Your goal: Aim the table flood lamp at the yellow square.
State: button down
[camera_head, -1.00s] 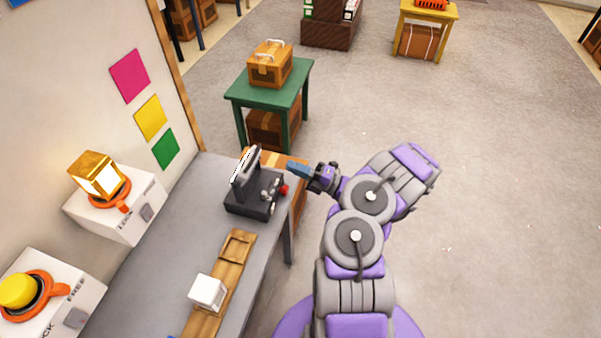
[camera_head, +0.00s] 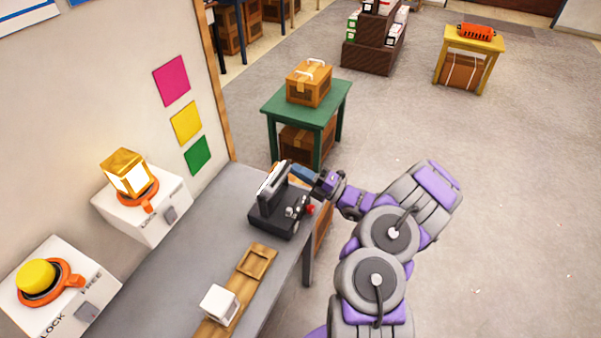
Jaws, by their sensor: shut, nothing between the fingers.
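The table flood lamp (camera_head: 278,212) is a dark device near the far end of the grey table. Its head stands up from the base, with a bright lit face toward the left, the wall side. A red knob shows at its right side. The yellow square (camera_head: 186,122) is on the wall at the left, up and left of the lamp. My gripper (camera_head: 301,172) has blue fingers, is shut and empty, and is just right of the top of the lamp head. I cannot tell whether it touches the head.
A pink square (camera_head: 171,81) and a green square (camera_head: 198,155) flank the yellow one. The grey table (camera_head: 190,250) also carries a wooden tray (camera_head: 255,263) and a white cube (camera_head: 219,304). Wall boxes with a lit lantern (camera_head: 128,172) and yellow button (camera_head: 36,276) stand left. A green table (camera_head: 310,105) is behind.

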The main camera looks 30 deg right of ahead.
jog(key=p, duration=0.1)
jog(key=w+a+r+p, duration=0.1)
jog(key=shift+a+g+p, duration=0.3)
jog(key=shift+p, duration=0.05)
jog(key=shift+d+f, duration=0.1)
jog(key=shift+d, duration=0.05)
jog(key=shift+s, duration=0.1)
